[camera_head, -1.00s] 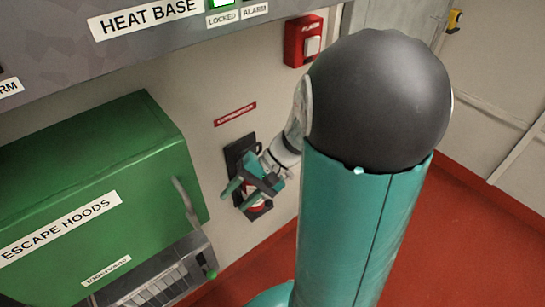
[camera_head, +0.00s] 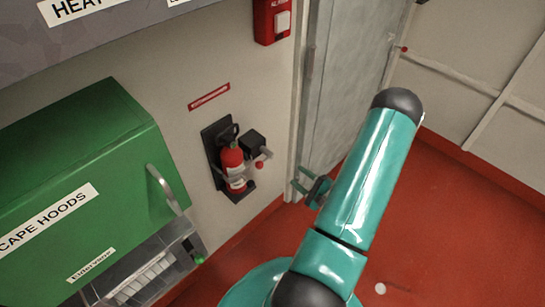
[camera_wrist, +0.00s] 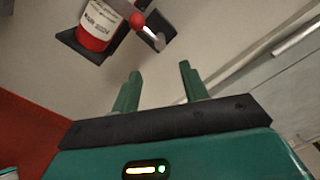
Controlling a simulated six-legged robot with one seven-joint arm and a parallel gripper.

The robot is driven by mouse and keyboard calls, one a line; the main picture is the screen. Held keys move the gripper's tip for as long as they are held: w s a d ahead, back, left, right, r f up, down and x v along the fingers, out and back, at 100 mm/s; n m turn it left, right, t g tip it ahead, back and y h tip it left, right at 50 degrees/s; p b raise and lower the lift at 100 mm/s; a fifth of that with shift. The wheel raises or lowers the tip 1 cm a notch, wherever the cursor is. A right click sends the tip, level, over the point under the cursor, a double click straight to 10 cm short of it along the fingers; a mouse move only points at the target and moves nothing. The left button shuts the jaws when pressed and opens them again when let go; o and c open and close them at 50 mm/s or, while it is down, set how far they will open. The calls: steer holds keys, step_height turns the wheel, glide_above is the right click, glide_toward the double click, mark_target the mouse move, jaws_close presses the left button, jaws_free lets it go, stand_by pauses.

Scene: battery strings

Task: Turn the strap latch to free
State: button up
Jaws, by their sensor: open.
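The red fire extinguisher (camera_head: 233,166) stands upright in a black wall bracket (camera_head: 213,147). A strap latch, a grey lever (camera_head: 262,154) with a red knob, sits at the extinguisher's right by a black block (camera_head: 252,141). In the wrist view the latch lever (camera_wrist: 151,37), its red knob (camera_wrist: 137,20) and the lower extinguisher (camera_wrist: 93,38) show at the top. My gripper (camera_head: 298,180) is open and empty, right of the extinguisher and apart from it. In the wrist view its fingers (camera_wrist: 160,70) point toward the latch with a gap.
A green escape hoods cabinet (camera_head: 75,165) with a handle is at the left. A red alarm box (camera_head: 272,20) is on the wall above. A grey door (camera_head: 350,75) stands behind my arm. The red floor (camera_head: 455,220) at the right is largely clear.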

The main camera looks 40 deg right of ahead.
mark_target(273, 157)
steer(key=w, duration=1.3)
steer(key=shift+w+a, duration=0.2)
steer(key=shift+w, duration=0.15)
